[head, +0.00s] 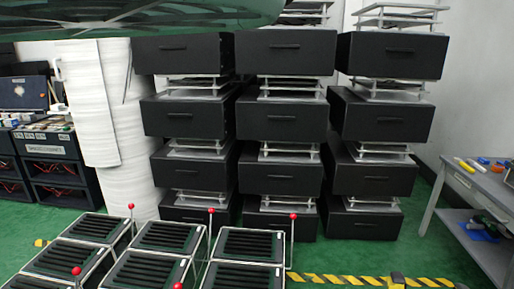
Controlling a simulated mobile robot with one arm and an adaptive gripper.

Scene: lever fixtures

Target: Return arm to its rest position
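My gripper is not in view in the head picture, so its state and the arm's pose cannot be seen. The lever fixtures are low metal frames with black slatted tops, in the lower left. More red knobs show lower down.
Stacked black boxes (281,120) with white racks fill the back. A white foam roll (118,110) stands left of them, near dark shelving (50,147). A grey table (468,188) with tools is at right. Green floor (345,255) is open before yellow-black tape (335,279).

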